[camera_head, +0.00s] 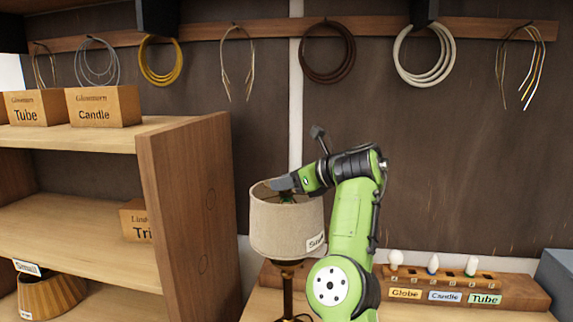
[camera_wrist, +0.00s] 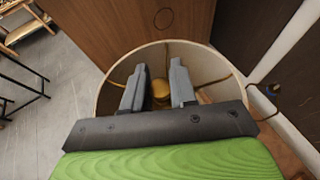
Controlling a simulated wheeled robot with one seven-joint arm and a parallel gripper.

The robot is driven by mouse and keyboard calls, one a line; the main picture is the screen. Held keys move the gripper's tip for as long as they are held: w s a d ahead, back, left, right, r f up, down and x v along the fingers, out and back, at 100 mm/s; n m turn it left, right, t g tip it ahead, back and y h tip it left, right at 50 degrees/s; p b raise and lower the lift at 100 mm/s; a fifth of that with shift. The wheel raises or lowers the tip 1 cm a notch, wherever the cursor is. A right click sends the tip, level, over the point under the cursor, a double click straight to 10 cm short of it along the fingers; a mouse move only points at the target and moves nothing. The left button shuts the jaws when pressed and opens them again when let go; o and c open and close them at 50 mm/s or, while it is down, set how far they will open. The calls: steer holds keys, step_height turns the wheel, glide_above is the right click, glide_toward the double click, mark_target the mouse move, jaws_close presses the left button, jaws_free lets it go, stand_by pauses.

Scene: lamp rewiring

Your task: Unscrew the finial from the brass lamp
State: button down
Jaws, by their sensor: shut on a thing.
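The brass lamp (camera_head: 288,285) stands on the bench with a beige fabric shade (camera_head: 275,228) that bears a partly readable label. My gripper (camera_head: 286,184) reaches down into the open top of the shade from the right. In the wrist view, the gripper (camera_wrist: 161,76) has its two grey fingers inside the shade's rim (camera_wrist: 106,88), on either side of the round gold finial (camera_wrist: 161,90). The jaws are shut on the finial. Its lower part and the fingertips' contact are hard to see. In the head view the finial is hidden by the shade and gripper.
A wooden shelf (camera_head: 190,200) stands close left of the lamp. A bulb rack (camera_head: 520,290) labelled Globe, Candle and Tube sits to the right, holding several bulbs. Coils of wire, such as a yellow one (camera_head: 160,78), hang from a wall rail above.

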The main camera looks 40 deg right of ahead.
steer(key=shift+a+r, duration=0.1)
steer(key=c, duration=0.8)
jaws_free()
steer(key=shift+s, duration=0.15)
steer(key=o, duration=0.4)
